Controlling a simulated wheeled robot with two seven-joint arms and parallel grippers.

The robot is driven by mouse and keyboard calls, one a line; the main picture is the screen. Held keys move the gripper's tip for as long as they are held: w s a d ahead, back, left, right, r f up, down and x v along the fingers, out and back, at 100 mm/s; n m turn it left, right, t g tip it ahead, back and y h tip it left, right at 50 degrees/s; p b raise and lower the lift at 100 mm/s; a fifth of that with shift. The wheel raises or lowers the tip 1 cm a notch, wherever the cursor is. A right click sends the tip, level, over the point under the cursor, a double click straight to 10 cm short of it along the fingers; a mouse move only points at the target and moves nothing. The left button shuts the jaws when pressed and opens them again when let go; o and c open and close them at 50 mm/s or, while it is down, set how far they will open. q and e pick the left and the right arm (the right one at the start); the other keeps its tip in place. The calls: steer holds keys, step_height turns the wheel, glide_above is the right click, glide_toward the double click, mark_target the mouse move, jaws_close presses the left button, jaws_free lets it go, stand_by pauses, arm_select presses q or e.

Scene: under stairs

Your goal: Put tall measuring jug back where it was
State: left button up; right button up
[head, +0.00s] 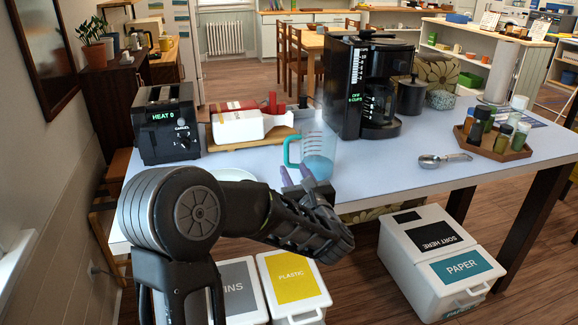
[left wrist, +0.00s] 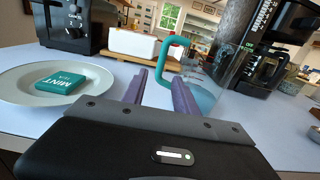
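The tall measuring jug (head: 318,150) is clear, with a teal handle and red markings, and holds some blue liquid low down. It stands upright on the table near its front edge. In the left wrist view the jug (left wrist: 215,75) is just beyond and to the right of the fingertips, its teal handle (left wrist: 163,60) facing left. My left gripper (head: 294,178) is at the jug's near side; it also shows in the left wrist view (left wrist: 158,84), its two purple fingers apart with nothing between them. The handle appears close beyond the fingertips. My right gripper is not in view.
A black toaster (head: 165,124), a board with a white container (head: 238,127), and a coffee maker (head: 368,85) stand behind. A white plate (left wrist: 22,84) with a teal mint box (left wrist: 62,81) lies left of the gripper.

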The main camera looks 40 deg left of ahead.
arm_select(q)
steer(key=shift+v, duration=1.05)
